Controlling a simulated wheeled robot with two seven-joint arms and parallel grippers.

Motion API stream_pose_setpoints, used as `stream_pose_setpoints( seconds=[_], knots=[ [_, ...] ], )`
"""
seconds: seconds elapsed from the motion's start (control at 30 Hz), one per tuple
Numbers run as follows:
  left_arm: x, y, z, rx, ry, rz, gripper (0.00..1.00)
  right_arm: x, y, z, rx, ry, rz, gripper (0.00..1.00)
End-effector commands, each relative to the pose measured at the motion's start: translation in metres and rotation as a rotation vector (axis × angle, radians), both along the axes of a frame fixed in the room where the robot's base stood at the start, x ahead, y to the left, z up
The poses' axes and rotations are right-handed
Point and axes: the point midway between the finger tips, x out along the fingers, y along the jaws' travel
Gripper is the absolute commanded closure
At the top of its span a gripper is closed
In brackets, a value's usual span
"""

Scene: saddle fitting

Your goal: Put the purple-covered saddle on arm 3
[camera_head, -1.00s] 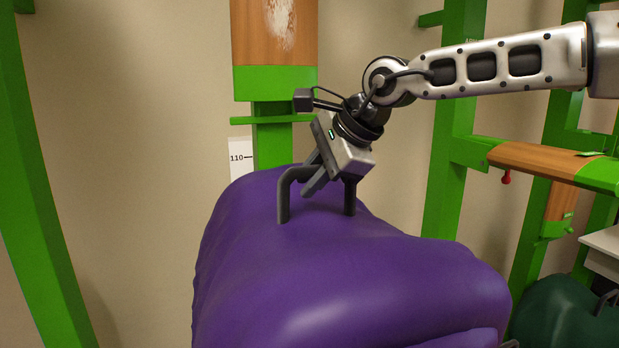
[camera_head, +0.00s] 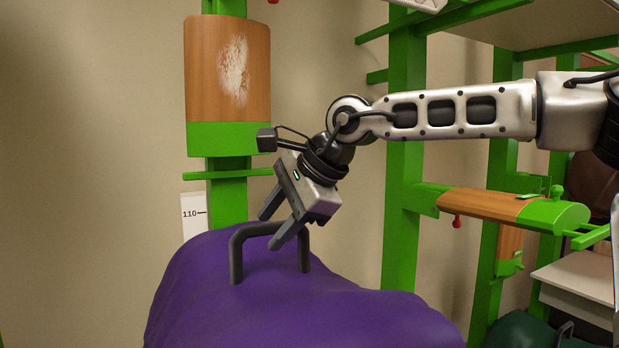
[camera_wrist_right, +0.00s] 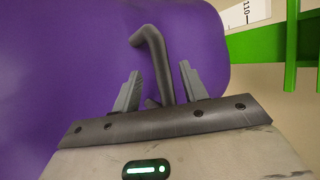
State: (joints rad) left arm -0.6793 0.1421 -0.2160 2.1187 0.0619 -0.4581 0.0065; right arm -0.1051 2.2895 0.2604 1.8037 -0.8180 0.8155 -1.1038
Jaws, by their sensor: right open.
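The purple-covered saddle (camera_head: 290,315) fills the lower middle of the head view, with a dark grey handle (camera_head: 236,262) standing upright on its top. What bears the saddle is hidden below. My right gripper (camera_head: 271,228) is open at the handle's bar, fingers pointing down and left. In the right wrist view its two fingers (camera_wrist_right: 159,73) stand on either side of the handle (camera_wrist_right: 152,50), with gaps to both. A horizontal wooden arm with a green end (camera_head: 500,205) is at the right. I cannot read any arm number. My left gripper is out of view.
A wooden panel with a green lower end (camera_head: 228,70) stands upright behind the saddle, with a white plate marked 110 (camera_head: 194,212) below it. Green posts (camera_head: 402,170) rise behind my right arm. A dark green cover (camera_head: 520,332) and a pale shelf (camera_head: 575,280) are at lower right.

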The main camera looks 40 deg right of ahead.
Motion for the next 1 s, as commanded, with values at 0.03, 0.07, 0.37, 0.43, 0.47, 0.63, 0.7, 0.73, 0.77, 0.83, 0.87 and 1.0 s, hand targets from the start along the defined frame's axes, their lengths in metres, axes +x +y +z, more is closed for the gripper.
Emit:
stream_pose_setpoints(
  seconds=[0.03,0.07,0.37,0.43,0.47,0.63,0.7,0.73,0.77,0.83,0.87,1.0],
  knots=[
    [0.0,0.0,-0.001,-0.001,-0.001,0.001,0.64,-0.007,-0.003,0.012,0.003,-0.009,-0.001,0.57],
    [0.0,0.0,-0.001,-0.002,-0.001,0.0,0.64,-0.012,-0.005,0.018,0.004,-0.011,0.0,0.57],
    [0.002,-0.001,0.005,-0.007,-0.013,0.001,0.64,-0.053,-0.022,0.073,0.002,-0.011,-0.001,0.57],
    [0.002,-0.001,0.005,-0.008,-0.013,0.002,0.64,-0.061,-0.024,0.081,0.002,-0.011,0.0,0.57],
    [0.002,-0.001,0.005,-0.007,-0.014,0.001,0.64,-0.063,-0.025,0.085,0.002,-0.011,0.0,0.57],
    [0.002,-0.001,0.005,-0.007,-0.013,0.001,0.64,-0.072,-0.029,0.096,0.002,-0.009,0.0,0.57],
    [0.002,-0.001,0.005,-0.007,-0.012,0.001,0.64,-0.074,-0.03,0.098,0.002,-0.008,0.0,0.57],
    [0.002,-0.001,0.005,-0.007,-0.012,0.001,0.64,-0.074,-0.03,0.098,0.002,-0.007,0.001,0.57],
    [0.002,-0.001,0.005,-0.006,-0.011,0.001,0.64,-0.074,-0.03,0.098,0.002,-0.007,0.001,0.57],
    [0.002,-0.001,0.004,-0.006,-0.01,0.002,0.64,-0.074,-0.03,0.098,0.002,-0.007,0.001,0.57],
    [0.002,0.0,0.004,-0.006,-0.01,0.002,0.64,-0.074,-0.03,0.098,0.002,-0.007,0.001,0.57],
    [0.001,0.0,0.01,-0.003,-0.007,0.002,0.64,-0.074,-0.03,0.106,0.002,-0.008,0.0,0.57]
  ],
)
